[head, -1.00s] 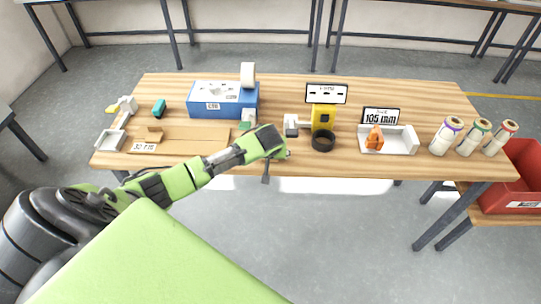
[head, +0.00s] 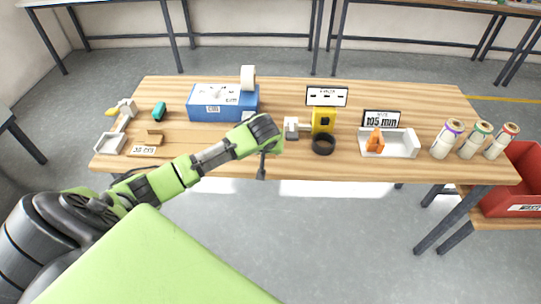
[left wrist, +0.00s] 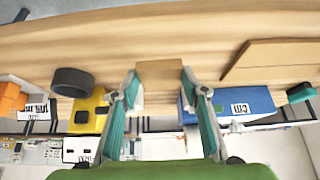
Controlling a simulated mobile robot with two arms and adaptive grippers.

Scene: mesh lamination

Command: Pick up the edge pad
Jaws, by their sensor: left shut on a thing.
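My left gripper (left wrist: 158,78) is shut on a tan, block-shaped pad (left wrist: 160,72), which I take to be the edge pad. In the left wrist view the pad sits between the two fingertips, with the wooden tabletop behind it. In the head view my left gripper (head: 262,168) points down near the table's front edge, and the arm and wrist hide the pad. My right gripper is in neither view.
The wooden table (head: 330,168) carries a blue box (head: 225,104), a yellow device (head: 323,120), a black ring (head: 323,144), a white tray (head: 402,144) and several rolls (head: 446,138).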

